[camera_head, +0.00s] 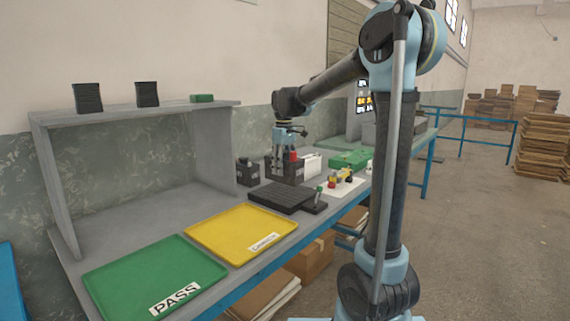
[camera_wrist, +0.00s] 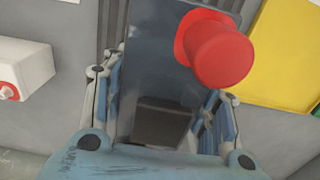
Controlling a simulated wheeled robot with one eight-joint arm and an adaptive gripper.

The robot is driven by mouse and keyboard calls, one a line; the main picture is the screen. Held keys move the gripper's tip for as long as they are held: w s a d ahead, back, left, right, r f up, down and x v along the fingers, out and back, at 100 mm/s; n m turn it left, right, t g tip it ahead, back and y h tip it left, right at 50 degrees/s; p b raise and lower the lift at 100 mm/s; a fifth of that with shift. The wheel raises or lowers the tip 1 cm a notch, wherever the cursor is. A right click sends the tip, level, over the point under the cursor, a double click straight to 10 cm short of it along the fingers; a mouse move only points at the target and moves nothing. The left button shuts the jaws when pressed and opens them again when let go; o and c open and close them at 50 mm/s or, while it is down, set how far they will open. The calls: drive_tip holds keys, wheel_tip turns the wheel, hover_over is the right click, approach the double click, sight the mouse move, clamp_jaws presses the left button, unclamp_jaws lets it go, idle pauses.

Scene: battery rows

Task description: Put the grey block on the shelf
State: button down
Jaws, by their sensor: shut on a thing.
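My gripper (camera_head: 286,158) reaches down over the back of the bench. In the wrist view my gripper (camera_wrist: 160,105) has a finger on each side of a dark grey block (camera_wrist: 155,72) and is shut on it. A red round knob (camera_wrist: 216,50) shows at the block's upper right; I cannot tell whether it is fixed to it. In the head view the block (camera_head: 289,172) is partly hidden by the fingers, and whether it touches the bench is unclear. The grey shelf (camera_head: 130,112) stands at the left, with two dark blocks (camera_head: 88,97) and a green block (camera_head: 202,98) on top.
A green PASS tray (camera_head: 150,276) and a yellow tray (camera_head: 240,232) lie at the front of the bench. A black flat tray (camera_head: 281,196) and another dark block (camera_head: 248,172) are near my gripper. Several small parts lie to the right. The shelf top has gaps between its blocks.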

sight(284, 177)
drive_tip(key=shift+f, duration=2.25)
drive_tip(key=c, duration=0.6)
unclamp_jaws()
drive_tip(key=shift+f, duration=0.1)
